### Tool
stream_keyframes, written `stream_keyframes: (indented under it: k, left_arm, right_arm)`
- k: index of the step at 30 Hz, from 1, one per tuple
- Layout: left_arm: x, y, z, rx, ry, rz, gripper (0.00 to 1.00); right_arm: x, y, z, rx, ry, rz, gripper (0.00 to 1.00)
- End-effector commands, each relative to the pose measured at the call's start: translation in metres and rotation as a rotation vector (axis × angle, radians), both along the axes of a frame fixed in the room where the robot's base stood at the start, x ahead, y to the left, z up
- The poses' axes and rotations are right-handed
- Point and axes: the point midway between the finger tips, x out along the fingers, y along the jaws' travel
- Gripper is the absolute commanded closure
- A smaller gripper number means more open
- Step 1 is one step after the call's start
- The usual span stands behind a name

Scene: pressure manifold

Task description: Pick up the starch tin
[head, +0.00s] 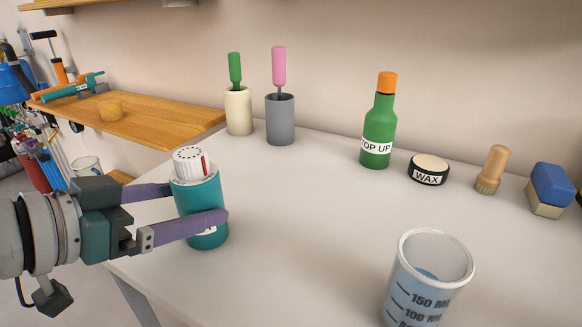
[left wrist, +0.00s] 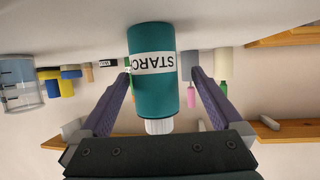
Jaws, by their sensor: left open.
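The starch tin (head: 202,200) is a teal cylinder with a white cap, standing upright near the left edge of the white table. My left gripper (head: 200,204) is open, with its purple fingers on either side of the tin. In the left wrist view, which is upside down, the tin (left wrist: 155,75) with its STARCH label sits between the two spread fingers (left wrist: 160,82). The near finger hides part of the tin's label in the head view. My right gripper is not in view.
A measuring cup (head: 428,280) with blue liquid stands at the front right. A green bottle (head: 378,130), wax tin (head: 428,170), wooden-handled brush (head: 492,170) and blue block (head: 550,188) line the back. Two holders (head: 238,110) (head: 280,118) stand behind the tin. The table's middle is clear.

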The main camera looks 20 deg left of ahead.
Motion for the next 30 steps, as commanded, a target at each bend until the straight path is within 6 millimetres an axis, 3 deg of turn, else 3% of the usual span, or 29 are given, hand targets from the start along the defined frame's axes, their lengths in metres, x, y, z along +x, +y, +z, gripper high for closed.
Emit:
stream_keyframes:
  k: [12, 22, 30]
  left_arm:
    - [0.04, -0.015, -0.02, 0.001, -0.001, 0.001, 0.0]
    - [0.044, -0.017, -0.022, 0.0, 0.002, 0.0, 0.0]
    - [0.044, -0.017, -0.022, 0.0, 0.001, 0.0, 0.29]
  right_arm:
    - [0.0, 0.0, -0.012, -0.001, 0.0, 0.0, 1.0]
    - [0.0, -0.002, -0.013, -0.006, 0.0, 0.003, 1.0]
    - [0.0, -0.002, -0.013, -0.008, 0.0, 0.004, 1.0]
